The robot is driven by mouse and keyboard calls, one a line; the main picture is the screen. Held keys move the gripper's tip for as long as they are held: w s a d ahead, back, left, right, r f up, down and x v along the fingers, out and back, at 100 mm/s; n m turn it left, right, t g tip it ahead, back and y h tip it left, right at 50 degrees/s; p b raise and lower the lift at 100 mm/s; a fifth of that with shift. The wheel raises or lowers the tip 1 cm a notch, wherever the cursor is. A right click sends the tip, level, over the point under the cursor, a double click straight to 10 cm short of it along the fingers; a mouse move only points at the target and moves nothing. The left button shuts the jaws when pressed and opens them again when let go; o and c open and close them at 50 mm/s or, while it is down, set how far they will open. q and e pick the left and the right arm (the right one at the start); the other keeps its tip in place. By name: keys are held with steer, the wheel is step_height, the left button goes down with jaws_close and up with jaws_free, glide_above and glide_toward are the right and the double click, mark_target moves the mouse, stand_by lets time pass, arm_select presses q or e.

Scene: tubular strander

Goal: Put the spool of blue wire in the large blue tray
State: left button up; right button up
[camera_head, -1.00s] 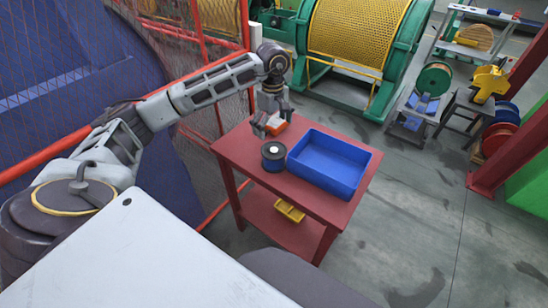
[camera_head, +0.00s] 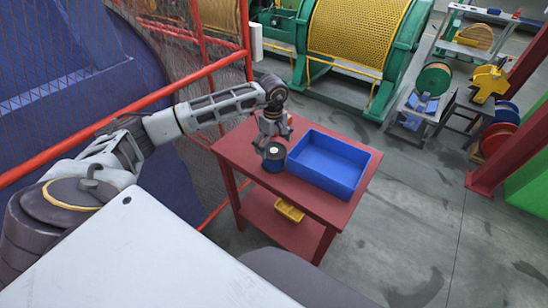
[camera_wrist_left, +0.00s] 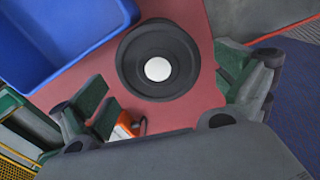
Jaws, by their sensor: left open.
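The spool (camera_head: 273,161), with a black flange and white hub, stands upright on the red table (camera_head: 240,152). Its wire is mostly hidden under the flange. It also shows in the left wrist view (camera_wrist_left: 157,60). The large blue tray (camera_head: 328,158) is just right of the spool, apparently empty; its corner shows at upper left in the left wrist view (camera_wrist_left: 62,38). My left gripper (camera_head: 268,143) is open above the spool, fingers pointing down. In the left wrist view its fingers (camera_wrist_left: 163,82) are on either side of the spool, apart from it. My right gripper is not visible.
An orange object (camera_wrist_left: 124,127) lies on the table near my left gripper. A yellow bin (camera_head: 289,211) sits on the lower shelf. A red rail and mesh fence (camera_head: 150,97) runs left of the table.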

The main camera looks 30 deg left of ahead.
mark_target(274, 150)
arm_select(q)
steer(key=shift+f, duration=0.1)
steer(key=shift+d+f+p, duration=0.15)
steer(key=shift+f+p, duration=0.2)
steer(key=shift+f, duration=1.45)
steer(key=shift+f+p, duration=0.35)
steer(key=shift+f, duration=0.45)
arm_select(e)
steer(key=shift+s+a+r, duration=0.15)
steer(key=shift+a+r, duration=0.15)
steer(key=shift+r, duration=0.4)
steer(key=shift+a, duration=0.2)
arm_select(q)
steer(key=c, duration=1.4)
steer(key=shift+o, duration=0.2)
steer(key=shift+r, duration=0.2)
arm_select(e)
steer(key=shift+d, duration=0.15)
